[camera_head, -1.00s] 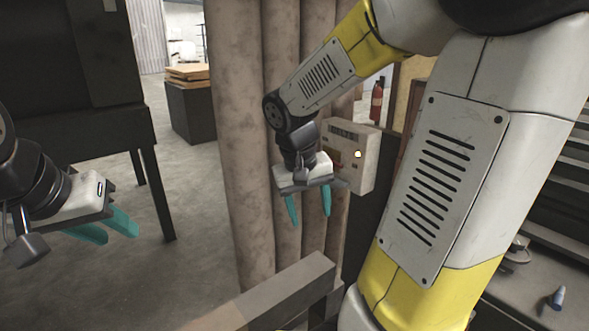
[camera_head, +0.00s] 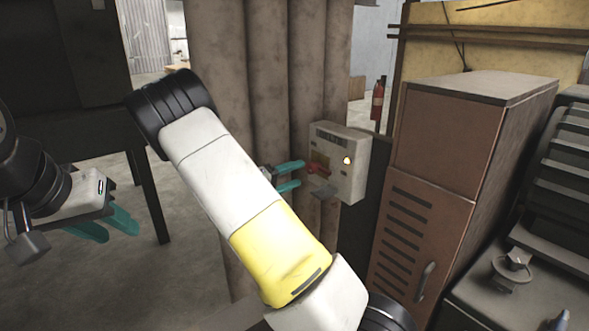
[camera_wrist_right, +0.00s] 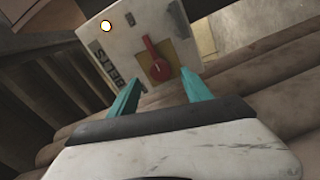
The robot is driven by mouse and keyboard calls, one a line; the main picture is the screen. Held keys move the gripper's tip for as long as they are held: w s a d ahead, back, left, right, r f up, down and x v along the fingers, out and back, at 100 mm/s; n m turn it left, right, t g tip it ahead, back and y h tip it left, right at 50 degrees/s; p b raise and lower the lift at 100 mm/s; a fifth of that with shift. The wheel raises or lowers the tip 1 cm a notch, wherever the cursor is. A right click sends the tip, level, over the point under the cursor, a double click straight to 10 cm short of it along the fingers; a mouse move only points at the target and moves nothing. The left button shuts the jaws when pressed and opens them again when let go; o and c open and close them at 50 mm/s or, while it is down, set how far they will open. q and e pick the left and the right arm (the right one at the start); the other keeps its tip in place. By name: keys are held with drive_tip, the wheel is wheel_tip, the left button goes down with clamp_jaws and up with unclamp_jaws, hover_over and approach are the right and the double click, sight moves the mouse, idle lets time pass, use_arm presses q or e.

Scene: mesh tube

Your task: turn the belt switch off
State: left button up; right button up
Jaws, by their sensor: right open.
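The belt switch box (camera_head: 345,150) is a pale box beside the ribbed column, with a red lever on a yellow plate and a glowing lamp. The red switch lever (camera_head: 318,169) also shows in the right wrist view (camera_wrist_right: 157,62), ahead of and between the fingers. My right gripper (camera_head: 296,175) is open and empty, with its teal fingers pointing at the box, close to the lever. In the right wrist view my right gripper (camera_wrist_right: 160,92) has its fingers spread and the box label "BELTS" shows at left. My left gripper (camera_head: 108,228) hangs at far left, its teal fingers apart and empty.
A ribbed brown column (camera_head: 226,50) stands left of the box. A brown metal cabinet (camera_head: 430,150) stands to the right of it. A dark table (camera_head: 80,125) is at left, and a fire extinguisher (camera_head: 377,100) is behind. Open floor lies at left.

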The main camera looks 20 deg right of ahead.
sight(309, 170)
drive_tip(key=x, duration=0.7)
drive_tip(key=shift+d, duration=0.1)
drive_tip(key=shift+c, duration=0.5)
clamp_jaws()
